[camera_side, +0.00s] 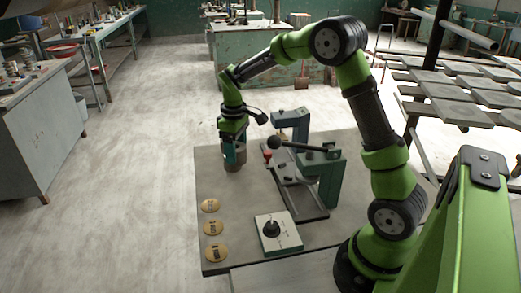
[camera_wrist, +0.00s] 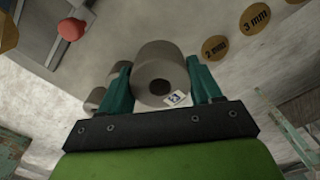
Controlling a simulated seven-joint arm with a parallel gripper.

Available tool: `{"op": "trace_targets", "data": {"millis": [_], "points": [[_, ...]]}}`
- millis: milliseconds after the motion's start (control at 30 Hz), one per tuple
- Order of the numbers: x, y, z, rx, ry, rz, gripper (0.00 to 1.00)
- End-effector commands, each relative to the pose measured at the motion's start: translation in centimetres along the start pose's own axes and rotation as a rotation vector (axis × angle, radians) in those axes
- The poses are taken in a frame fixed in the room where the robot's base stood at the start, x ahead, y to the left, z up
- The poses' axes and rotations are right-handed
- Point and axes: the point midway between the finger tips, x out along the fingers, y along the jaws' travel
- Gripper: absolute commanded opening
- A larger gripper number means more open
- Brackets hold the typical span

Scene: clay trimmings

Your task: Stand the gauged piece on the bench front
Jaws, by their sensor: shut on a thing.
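My gripper (camera_side: 233,139) is shut on a grey-brown clay cylinder (camera_side: 235,158) near the far left part of the bench (camera_side: 207,168). In the wrist view the cylinder (camera_wrist: 150,58) sits between my teal fingers, its round end with a dark central hole facing the camera. A small white label with a dark mark shows at its lower rim. I cannot tell whether the cylinder touches the bench. Flat brass discs lie on the bench; in the wrist view one reads 2 mm (camera_wrist: 215,47) and another 3 mm (camera_wrist: 255,19).
Further grey cylinders (camera_wrist: 95,99) show partly behind my left finger in the wrist view. A grey-green gauge fixture (camera_side: 331,180) with a black-ball lever and red knob (camera_side: 267,156) stands right of my gripper. A box with a black dial (camera_side: 288,241) sits at the front. Bare bench lies between.

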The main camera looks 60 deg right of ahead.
Motion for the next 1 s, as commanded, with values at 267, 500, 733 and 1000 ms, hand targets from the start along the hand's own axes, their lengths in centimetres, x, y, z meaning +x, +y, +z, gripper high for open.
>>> {"op": "trace_targets", "data": {"millis": [267,500,733,1000], "points": [[3.3,0.3,-0.3,0.075,0.006,0.003,0.24],[6.1,0.4,-0.4,0.074,0.01,0.004,0.24],[9.2,0.4,-0.4,0.074,0.01,0.004,0.24],[9.6,0.4,-0.4,0.074,0.012,0.005,0.24]]}}
